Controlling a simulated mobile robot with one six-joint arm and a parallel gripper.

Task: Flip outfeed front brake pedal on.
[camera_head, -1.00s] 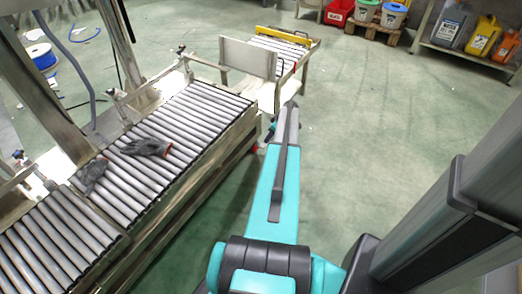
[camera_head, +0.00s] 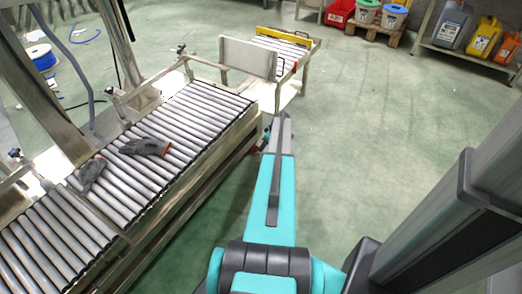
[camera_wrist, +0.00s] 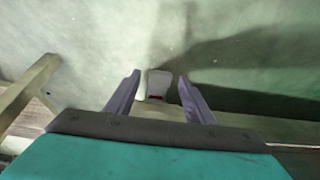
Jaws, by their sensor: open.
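In the wrist view a small grey pedal (camera_wrist: 159,82) with a red mark at its near end shows between the two purple fingers of my gripper (camera_wrist: 160,76). The fingers are apart, one on each side of the pedal in the picture, with gaps on both sides. I cannot tell the height between them and the pedal, or which way it is flipped. In the head view my arm reaches forward beside the end of the roller conveyor (camera_head: 205,107) and hides most of my gripper. A small red part (camera_head: 257,149) shows beside the arm, low at the conveyor's end; what it belongs to is unclear.
Grey gloves (camera_head: 146,147) lie on the rollers. A white panel (camera_head: 247,58) stands at the conveyor's far end, with a small roller cart (camera_head: 289,93) beyond. In the wrist view a beam (camera_wrist: 28,88) runs along the left. The green floor on the right is clear.

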